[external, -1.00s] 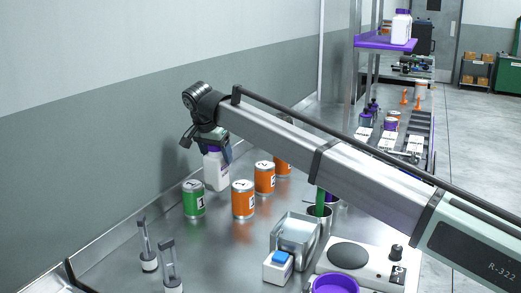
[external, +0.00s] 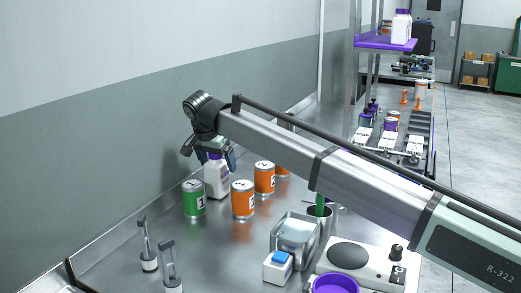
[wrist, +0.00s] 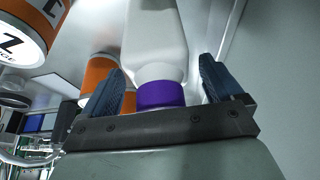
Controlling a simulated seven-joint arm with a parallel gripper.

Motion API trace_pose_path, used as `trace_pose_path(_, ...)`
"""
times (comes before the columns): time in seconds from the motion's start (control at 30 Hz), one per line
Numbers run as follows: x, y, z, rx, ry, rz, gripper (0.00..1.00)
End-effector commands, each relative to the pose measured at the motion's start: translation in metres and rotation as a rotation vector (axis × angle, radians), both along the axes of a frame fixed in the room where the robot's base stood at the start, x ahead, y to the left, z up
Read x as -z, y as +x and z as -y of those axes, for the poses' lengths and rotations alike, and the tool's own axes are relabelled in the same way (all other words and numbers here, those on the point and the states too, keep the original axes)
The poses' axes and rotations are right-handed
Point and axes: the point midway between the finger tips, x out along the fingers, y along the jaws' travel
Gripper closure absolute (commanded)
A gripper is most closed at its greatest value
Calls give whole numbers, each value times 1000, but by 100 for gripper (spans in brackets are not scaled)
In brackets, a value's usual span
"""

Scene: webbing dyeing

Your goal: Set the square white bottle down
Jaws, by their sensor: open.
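The square white bottle (external: 217,180) with a purple cap stands upright on the metal bench, behind the green can, near the wall. It also shows in the wrist view (wrist: 155,38), with its purple cap toward my gripper. My gripper (external: 215,155) is open at the bottle's top. In the wrist view, the blue fingers of my gripper (wrist: 160,75) lie on either side of the cap and neck, with visible gaps. The bottle's base is partly hidden by the green can in the external view.
A green can (external: 194,200) and several orange cans (external: 243,200) stand close in front and to the right of the bottle. A metal tray (external: 296,236), a hotplate (external: 348,256) and a purple-rimmed bowl (external: 336,284) are nearer. The wall is close behind.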

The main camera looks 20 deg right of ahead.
Motion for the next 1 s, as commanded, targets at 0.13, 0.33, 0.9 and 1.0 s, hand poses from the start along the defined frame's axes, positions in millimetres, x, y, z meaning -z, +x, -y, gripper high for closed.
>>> trace_pose_path(0.13,-2,0,0,0,0,0,6)
trace_pose_path(0.33,-20,-5,-6,-1,1,1,6)
trace_pose_path(0.9,-104,-29,-30,0,1,1,6)
trace_pose_path(1.0,-111,-31,-32,0,1,1,6)
